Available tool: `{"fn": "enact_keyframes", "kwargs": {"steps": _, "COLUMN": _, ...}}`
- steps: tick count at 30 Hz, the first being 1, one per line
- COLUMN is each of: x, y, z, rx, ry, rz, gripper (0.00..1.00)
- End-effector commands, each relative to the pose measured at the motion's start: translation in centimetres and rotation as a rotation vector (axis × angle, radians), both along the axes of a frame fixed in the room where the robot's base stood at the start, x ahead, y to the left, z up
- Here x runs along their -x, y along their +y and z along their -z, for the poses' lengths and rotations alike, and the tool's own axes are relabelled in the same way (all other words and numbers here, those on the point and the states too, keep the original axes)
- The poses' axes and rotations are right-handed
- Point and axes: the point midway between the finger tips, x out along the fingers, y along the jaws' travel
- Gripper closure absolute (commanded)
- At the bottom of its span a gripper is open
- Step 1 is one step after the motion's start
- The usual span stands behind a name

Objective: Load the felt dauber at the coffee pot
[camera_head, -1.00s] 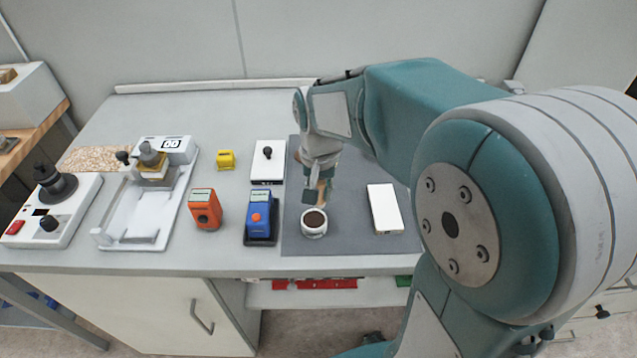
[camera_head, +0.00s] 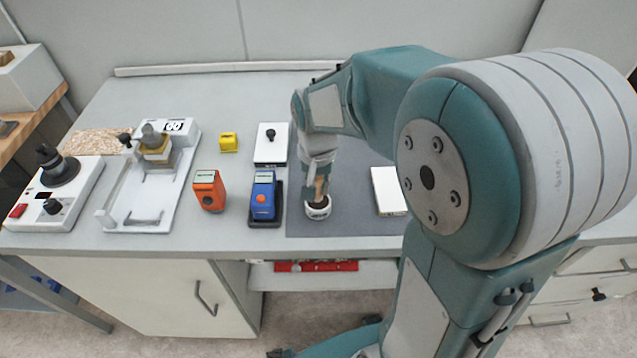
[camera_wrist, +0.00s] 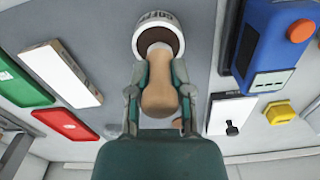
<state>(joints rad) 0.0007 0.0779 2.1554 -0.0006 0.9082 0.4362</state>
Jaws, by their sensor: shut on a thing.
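The coffee pot (camera_head: 318,212) is a small white round pot with dark brown contents, standing on the grey mat (camera_head: 350,226). In the wrist view, the pot (camera_wrist: 158,18) shows part of a printed label on its wall. My gripper (camera_wrist: 159,88) is shut on the felt dauber (camera_wrist: 159,98), whose tan wooden handle shows between the fingers. In the head view, the gripper (camera_head: 317,186) is directly over the pot with the dauber pointing down. The dauber's lower end overlaps the pot's mouth.
A blue device (camera_head: 263,196) stands left of the pot, with an orange device (camera_head: 209,190) beyond it. A white box with a black knob (camera_head: 271,146) stands behind. A white block (camera_head: 388,191) lies to the right, partly covered by my arm. Bare mat separates it from the pot.

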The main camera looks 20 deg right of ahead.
Motion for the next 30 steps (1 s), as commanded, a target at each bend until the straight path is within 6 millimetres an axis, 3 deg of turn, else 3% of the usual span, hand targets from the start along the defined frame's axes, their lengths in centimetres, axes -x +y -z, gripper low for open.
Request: {"fn": "enact_keyframes", "kwargs": {"steps": 30, "x": -0.02, "y": -0.05, "z": 0.87, "rx": 0.0, "ry": 0.0, "rz": 0.001, "gripper": 1.0}}
